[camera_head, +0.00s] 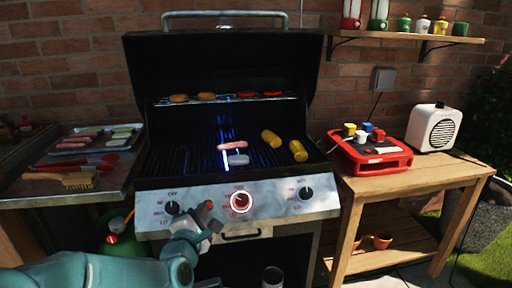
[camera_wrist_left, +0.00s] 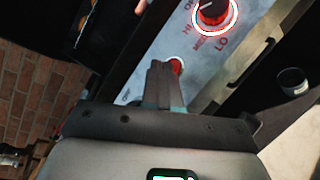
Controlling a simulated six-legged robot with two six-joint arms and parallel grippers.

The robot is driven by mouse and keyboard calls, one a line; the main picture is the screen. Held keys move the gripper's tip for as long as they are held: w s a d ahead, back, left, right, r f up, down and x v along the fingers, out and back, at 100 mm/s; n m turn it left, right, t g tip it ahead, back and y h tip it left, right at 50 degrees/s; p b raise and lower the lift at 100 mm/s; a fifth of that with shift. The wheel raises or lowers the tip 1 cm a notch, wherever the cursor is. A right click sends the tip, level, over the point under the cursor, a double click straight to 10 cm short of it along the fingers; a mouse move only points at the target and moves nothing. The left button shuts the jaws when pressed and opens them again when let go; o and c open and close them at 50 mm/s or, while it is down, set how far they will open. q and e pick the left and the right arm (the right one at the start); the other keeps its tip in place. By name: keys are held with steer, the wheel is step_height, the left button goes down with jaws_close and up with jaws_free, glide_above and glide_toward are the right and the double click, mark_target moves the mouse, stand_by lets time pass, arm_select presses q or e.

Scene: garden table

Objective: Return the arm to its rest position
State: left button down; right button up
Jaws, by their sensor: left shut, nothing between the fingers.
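My left arm comes in from the lower left in the head view. Its gripper (camera_head: 207,222) is in front of the grill's control panel (camera_head: 270,205), between the left knob (camera_head: 172,208) and the lit red middle knob (camera_head: 240,201). In the left wrist view the fingers (camera_wrist_left: 159,75) are together with nothing between them. A small red part (camera_wrist_left: 177,66) shows just beside the fingertips; whether they touch it I cannot tell. The lit knob (camera_wrist_left: 214,12) is farther up there. My right gripper is not in view.
The open grill (camera_head: 225,90) glows blue inside, with a sausage (camera_head: 232,146) and corn (camera_head: 298,151) on the grate. A side shelf (camera_head: 50,190) with trays and tools is left. A wooden table (camera_head: 415,178) with a red box (camera_head: 370,160) is right.

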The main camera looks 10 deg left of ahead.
arm_select(q)
step_height(320, 180, down, 13)
steer(key=s+g, duration=0.2)
steer(key=g, duration=0.1)
steer(key=s+d+f+m+g+h, duration=0.15)
steer(key=s+f+m+g, duration=0.35)
steer(key=s+f, duration=0.6)
steer(key=s+d+f+m+g+h, duration=0.1)
steer(key=s+d+f+m+g, duration=0.3)
steer(key=s+f, duration=0.75)
steer(key=s+d+f+m+g+h, duration=0.25)
steer(key=s+m+g, duration=0.25)
steer(key=s+m, duration=0.65)
step_height(320, 180, up, 18)
steer(key=w+m+y+p, duration=0.1)
steer(key=w+p, duration=0.1)
steer(key=p, duration=1.6)
steer(key=shift+a+f, duration=0.15)
steer(key=shift+a, duration=0.1)
steer(key=shift+w+f, duration=0.1)
steer(key=c, duration=1.8)
jaws_free()
